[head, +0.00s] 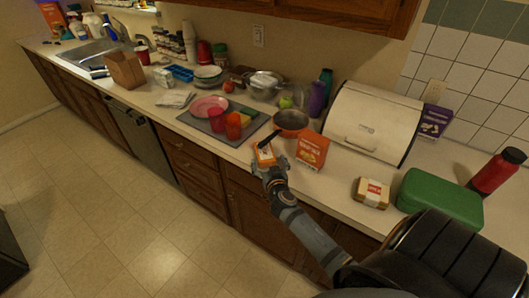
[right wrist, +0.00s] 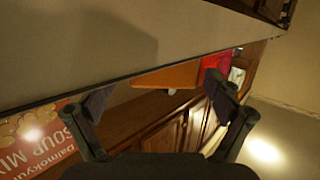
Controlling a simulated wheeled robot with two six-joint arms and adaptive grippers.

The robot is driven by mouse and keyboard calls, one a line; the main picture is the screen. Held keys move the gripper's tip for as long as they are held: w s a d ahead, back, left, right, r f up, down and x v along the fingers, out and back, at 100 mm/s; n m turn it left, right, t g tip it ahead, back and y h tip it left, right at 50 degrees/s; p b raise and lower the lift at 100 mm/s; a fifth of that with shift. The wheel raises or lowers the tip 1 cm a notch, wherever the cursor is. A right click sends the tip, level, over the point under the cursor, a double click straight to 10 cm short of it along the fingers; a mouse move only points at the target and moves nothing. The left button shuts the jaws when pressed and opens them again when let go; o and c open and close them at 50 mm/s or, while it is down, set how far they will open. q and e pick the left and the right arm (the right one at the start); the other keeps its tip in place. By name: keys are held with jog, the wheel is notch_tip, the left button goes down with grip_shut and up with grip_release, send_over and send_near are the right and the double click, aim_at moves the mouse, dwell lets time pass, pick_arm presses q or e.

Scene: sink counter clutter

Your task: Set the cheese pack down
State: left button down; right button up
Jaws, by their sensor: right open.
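The cheese pack, as I take it, is the orange pack with a pale label (head: 265,153) near the counter's front edge in the head view. My right gripper (head: 270,168) is at its near side with its fingers apart. In the right wrist view the open fingertips (right wrist: 157,92) have an orange slab (right wrist: 165,77) beyond and between them, seen nearly edge-on. I cannot tell whether a finger touches it or whether it lies flat on the counter. The gripper hides its near end. My left gripper is not in view.
An orange soup mix packet (head: 311,150) stands just right of the pack, and a pan (head: 290,121) is behind it. A small labelled box (head: 371,193) and green case (head: 440,198) are right. Bare counter (head: 335,180) lies between.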

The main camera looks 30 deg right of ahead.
aim_at(265, 150)
jog(key=shift+w+d+r+p, duration=0.15)
jog(key=shift+w+d+p, duration=0.05)
jog(key=shift+w+p, duration=0.25)
jog(key=shift+w+d+r+p, duration=0.15)
jog(key=shift+w+p, duration=0.15)
jog(key=shift+w, duration=0.25)
jog(key=x, duration=0.3)
jog(key=shift+w+f, duration=0.15)
jog(key=shift+f, duration=0.05)
jog(key=shift+w+f, duration=0.1)
jog(key=shift+w, duration=0.05)
jog(key=shift+c, duration=0.3)
jog(key=c, duration=1.5)
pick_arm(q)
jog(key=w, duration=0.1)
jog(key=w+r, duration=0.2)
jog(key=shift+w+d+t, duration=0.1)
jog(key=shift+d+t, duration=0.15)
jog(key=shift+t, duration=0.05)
pick_arm(e)
jog(key=shift+o, duration=0.2)
